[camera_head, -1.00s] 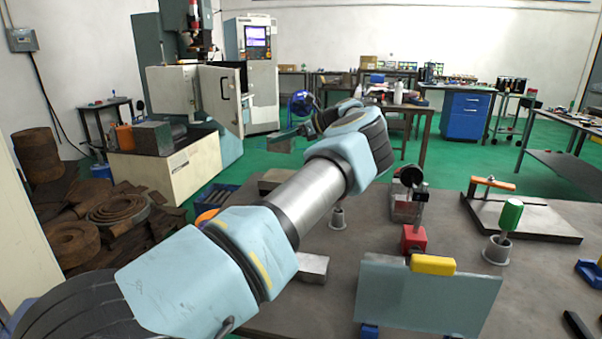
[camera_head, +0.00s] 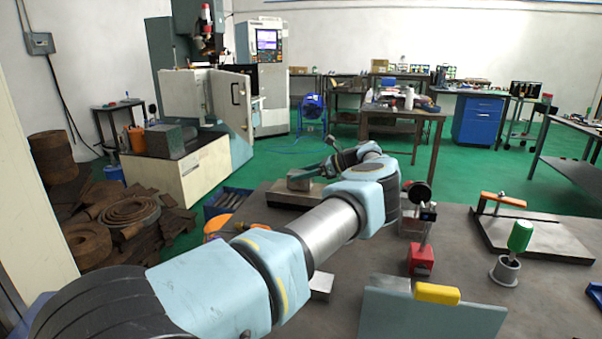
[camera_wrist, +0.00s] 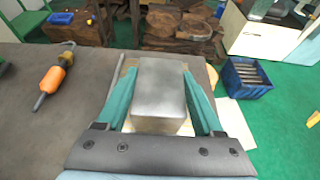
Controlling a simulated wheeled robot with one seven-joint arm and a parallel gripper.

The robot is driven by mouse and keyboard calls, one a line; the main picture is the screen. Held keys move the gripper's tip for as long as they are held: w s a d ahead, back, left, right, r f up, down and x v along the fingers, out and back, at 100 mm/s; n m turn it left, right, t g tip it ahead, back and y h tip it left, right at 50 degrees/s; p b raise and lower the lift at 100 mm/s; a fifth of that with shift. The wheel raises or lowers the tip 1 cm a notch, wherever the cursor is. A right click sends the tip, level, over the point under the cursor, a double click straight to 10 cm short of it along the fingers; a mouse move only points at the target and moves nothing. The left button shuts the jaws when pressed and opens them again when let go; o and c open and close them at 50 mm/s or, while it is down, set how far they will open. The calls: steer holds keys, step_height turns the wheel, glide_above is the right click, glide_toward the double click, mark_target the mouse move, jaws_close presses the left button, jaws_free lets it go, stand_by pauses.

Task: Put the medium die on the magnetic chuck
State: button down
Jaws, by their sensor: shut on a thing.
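A plain grey metal block, taken as the medium die (camera_wrist: 160,88), is between the two teal fingers of my gripper (camera_wrist: 158,80) in the wrist view. The gripper is shut on its sides. In the head view the die (camera_head: 299,180) is at the end of my arm, directly over a flat grey slab (camera_head: 290,197), likely the magnetic chuck, at the table's far left. I cannot tell whether the die touches the slab or hangs just above it. In the wrist view the die and fingers hide most of what is beneath.
The table holds another metal block (camera_head: 321,285), a red magnetic base (camera_head: 421,261) with an upright post, a green-handled tool (camera_head: 520,236) in a holder, and a blue-grey plate (camera_head: 430,315). A blue bin (camera_wrist: 247,77) stands on the floor beyond the table edge.

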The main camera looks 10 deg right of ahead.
steer(key=shift+f, duration=0.1)
steer(key=shift+f, duration=0.15)
jaws_free()
steer(key=shift+f, duration=0.1)
